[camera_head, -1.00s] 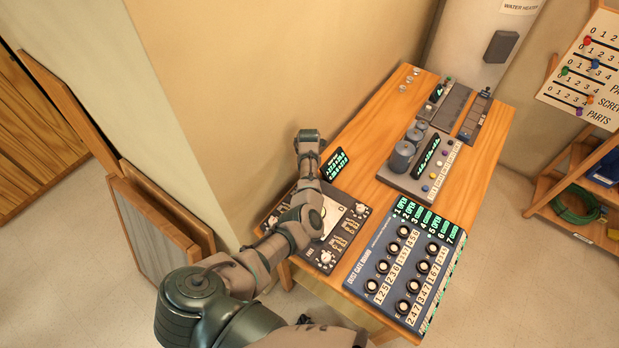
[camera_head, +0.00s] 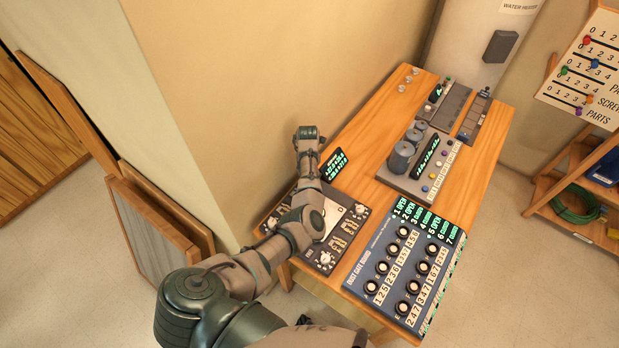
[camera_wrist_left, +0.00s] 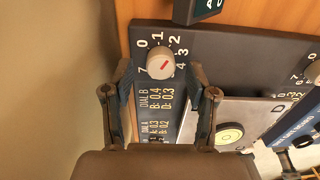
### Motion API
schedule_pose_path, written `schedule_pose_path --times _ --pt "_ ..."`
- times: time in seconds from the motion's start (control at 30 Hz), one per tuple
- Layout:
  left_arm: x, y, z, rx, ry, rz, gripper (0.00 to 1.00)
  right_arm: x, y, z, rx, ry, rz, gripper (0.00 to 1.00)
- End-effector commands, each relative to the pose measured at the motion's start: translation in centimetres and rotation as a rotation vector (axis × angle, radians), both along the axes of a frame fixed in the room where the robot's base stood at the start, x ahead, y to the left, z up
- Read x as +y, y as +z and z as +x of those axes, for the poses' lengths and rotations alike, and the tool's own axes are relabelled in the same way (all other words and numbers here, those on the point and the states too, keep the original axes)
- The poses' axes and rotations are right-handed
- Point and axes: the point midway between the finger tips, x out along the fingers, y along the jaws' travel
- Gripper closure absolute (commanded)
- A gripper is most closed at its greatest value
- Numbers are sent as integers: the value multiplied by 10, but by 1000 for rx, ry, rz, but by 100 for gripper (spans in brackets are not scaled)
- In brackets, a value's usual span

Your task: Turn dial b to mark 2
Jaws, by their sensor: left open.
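Dial b (camera_wrist_left: 160,62) is a pale round knob with a red pointer line, on a dark panel (camera_wrist_left: 215,50) in the left wrist view. White numerals ring it, and the pointer aims up and right, roughly between 2 and 3. My left gripper (camera_wrist_left: 158,76) is open, with one finger on either side of the knob; I cannot tell whether they touch it. In the head view my left arm (camera_head: 308,165) covers dial b and my gripper's fingers. The same panel (camera_head: 345,243) shows beside the arm. My right gripper is not in view.
A small display (camera_head: 332,163) stands behind the panel. The dust gate board (camera_head: 375,245) with several black knobs lies to the right. A block with grey cylinders (camera_head: 402,158) is farther back on the wooden table (camera_head: 378,115). The wall (camera_head: 230,120) is close on the left.

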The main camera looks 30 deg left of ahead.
Motion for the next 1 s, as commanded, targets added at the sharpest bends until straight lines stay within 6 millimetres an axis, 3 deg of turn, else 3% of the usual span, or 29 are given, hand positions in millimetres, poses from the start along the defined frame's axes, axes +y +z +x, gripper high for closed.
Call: schedule_pose_path --times 0.2,0.43,0.6,1.0 --pt "1 50 3 -4 1 0 42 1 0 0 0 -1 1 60" --pt "1 90 3 -1 0 0 42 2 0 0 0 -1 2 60" --pt "2 101 3 1 -1 -1 42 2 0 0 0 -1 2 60" --pt "2 101 3 1 -1 -1 42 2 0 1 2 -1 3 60"
